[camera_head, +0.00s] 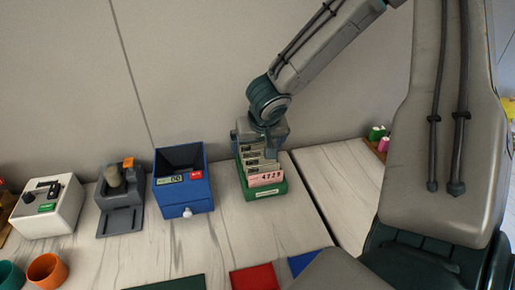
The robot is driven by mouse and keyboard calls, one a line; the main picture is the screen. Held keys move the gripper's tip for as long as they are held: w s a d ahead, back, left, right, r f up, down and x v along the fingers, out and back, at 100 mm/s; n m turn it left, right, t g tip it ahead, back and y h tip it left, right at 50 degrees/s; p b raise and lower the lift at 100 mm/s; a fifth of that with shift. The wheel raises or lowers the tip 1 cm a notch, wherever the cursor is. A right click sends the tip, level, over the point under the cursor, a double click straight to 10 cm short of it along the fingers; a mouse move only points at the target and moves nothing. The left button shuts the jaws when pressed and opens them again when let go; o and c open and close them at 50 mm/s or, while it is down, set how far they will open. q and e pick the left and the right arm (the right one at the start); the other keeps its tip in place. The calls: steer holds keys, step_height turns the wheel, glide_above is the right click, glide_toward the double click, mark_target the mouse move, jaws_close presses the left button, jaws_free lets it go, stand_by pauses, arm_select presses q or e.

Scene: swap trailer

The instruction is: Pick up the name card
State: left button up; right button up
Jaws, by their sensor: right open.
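Several cards stand in a row in a green box (264,191) on the table. The front card (267,178) is pinkish and reads 4729. Pale cards with dark print (256,161) stand behind it. I cannot tell which one is the name card. My right gripper (262,150) is open and points down at the back of the box, over the rear cards. The gripper hides part of the box and cards, and I cannot tell whether it touches one. My left gripper is not in view.
A blue bin (185,197), a grey device (120,221) and a white box with a knob (47,221) stand left of the green box. Orange (47,271) and teal (10,275) cups are at front left. A red mat (254,278) lies in front. A wall rises behind.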

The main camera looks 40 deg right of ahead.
mark_target(257, 152)
steer(key=x, duration=0.4)
steer(key=shift+s, duration=0.2)
steer(key=shift+w+d+f, duration=0.1)
steer(key=shift+w+f, duration=0.05)
steer(key=shift+f, duration=0.2)
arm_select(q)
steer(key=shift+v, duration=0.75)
arm_select(e)
steer(key=shift+r, duration=0.1)
steer(key=c, duration=0.9)
